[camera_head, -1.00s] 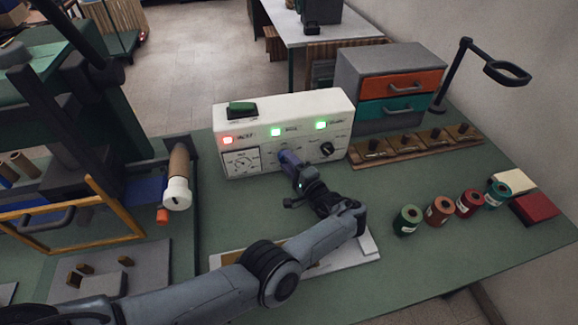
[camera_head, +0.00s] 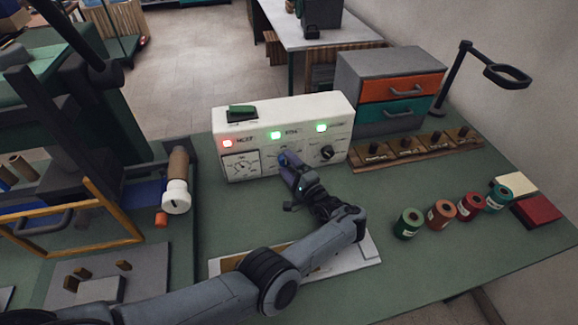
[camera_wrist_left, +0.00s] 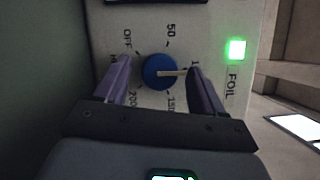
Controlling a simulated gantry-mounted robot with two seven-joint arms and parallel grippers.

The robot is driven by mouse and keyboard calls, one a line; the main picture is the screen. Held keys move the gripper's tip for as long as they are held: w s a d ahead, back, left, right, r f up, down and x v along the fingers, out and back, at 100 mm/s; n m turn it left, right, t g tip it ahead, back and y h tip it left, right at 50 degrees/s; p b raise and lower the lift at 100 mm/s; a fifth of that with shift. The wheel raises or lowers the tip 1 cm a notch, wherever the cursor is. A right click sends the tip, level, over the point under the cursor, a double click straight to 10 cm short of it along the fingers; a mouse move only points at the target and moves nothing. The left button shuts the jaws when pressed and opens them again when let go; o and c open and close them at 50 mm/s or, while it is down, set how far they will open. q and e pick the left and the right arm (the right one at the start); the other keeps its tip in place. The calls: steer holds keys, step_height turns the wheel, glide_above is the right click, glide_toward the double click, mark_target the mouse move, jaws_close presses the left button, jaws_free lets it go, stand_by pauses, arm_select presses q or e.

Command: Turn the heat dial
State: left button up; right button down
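The heat dial (camera_wrist_left: 158,73) is a round blue knob with a pale pointer, on the front of a white control box (camera_head: 310,105). In the left wrist view its pointer points right, and the marks OFF, 50, 150 and 200 ring it. My left gripper (camera_wrist_left: 160,76) has its two purple fingers on either side of the dial, with gaps showing, so it is open around it. In the head view the left gripper (camera_head: 286,158) reaches the box's front and hides the dial. My right gripper is not in view.
The box shows a red light (camera_head: 227,143) and two green lights, a gauge (camera_head: 241,164) and a black knob (camera_head: 327,152). A drawer unit (camera_head: 365,70) and a wooden rack (camera_head: 415,147) stand to the right. Several colored spools and a red block (camera_head: 536,209) lie further right.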

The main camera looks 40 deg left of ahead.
arm_select(q)
steer(key=shift+d, duration=0.1)
steer(key=v, duration=0.5)
steer(key=shift+s+d+r, duration=0.1)
steer(key=shift+s+d, duration=0.05)
steer(key=shift+d, duration=0.05)
steer(key=shift+s+d, duration=0.15)
steer(key=shift+d, duration=0.05)
steer(key=shift+d+p, duration=0.45)
steer(key=shift+p, duration=0.05)
steer(key=shift+d, duration=0.5)
steer(key=shift+s+d+f, duration=0.3)
steer(key=shift+d, duration=0.1)
steer(key=shift+v, duration=0.95)
